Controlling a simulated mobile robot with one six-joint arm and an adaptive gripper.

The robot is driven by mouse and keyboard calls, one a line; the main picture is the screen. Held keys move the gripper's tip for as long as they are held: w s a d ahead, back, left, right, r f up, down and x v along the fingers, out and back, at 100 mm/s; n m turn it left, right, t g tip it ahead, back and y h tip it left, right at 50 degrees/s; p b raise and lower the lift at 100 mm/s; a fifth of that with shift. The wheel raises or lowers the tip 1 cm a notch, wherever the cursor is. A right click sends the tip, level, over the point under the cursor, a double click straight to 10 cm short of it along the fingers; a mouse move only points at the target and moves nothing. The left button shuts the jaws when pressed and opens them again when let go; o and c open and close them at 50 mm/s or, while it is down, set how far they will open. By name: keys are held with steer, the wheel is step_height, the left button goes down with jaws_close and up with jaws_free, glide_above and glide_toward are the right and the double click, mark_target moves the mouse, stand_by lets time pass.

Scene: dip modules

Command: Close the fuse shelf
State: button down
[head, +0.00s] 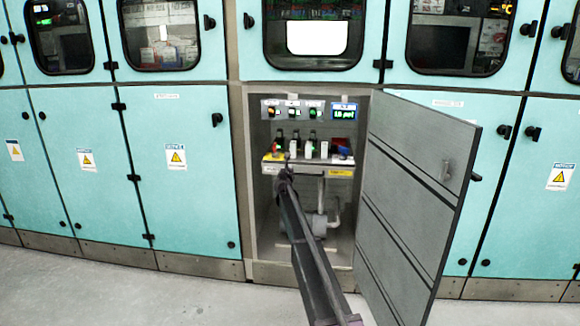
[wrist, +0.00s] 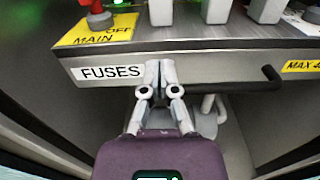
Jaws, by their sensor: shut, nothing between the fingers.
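The fuse shelf (head: 308,169) is a grey metal shelf inside the open cabinet, with several fuses and a red knob on top. In the wrist view its front face (wrist: 215,64) spans the picture, with a white FUSES label (wrist: 111,74) and a black bar handle (wrist: 272,73) at right. How far the shelf is pulled out is hard to tell. My gripper (wrist: 160,68) is shut and empty, its fingertips just right of the label at the front face. Whether they touch it I cannot tell. The head view shows my gripper (head: 287,167) at the shelf's left-middle.
The grey cabinet door (head: 412,200) stands swung open to the right of the opening. A panel of lit buttons and a green display (head: 344,113) sits above the shelf. A pale pipe (head: 325,216) stands below it. Floor in front is clear.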

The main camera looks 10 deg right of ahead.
steer(key=v, duration=0.9)
steer(key=shift+f, duration=0.1)
steer(key=s+d+f+m+g+h, duration=0.1)
steer(key=s+d+f+m+g, duration=0.15)
steer(key=s+m, duration=0.5)
steer(key=s+d+f+m+g+h+p, duration=0.15)
steer(key=s+f+m+g, duration=0.3)
steer(key=s, duration=0.55)
steer(key=s+d+f+m+g, duration=0.2)
steer(key=s+d+m, duration=0.1)
steer(key=s+m, duration=0.5)
steer(key=s+a+f+m+g+y+p, duration=0.1)
steer(key=s+a+f+m+g+y, duration=0.2)
steer(key=s, duration=0.8)
steer(key=s+a+f+m+g+y, duration=0.15)
steer(key=s+a+m, duration=0.3)
steer(key=s, duration=0.65)
steer(key=s+a+f+m+g+y+p, duration=0.15)
steer(key=s+m+g+y, duration=0.3)
steer(key=s, duration=0.65)
step_height(320, 180, up, 37)
steer(key=p, duration=3.6)
steer(key=shift+a+t+h, duration=0.4)
steer(key=shift+a+h, duration=0.05)
steer(key=shift+w+f, duration=0.15)
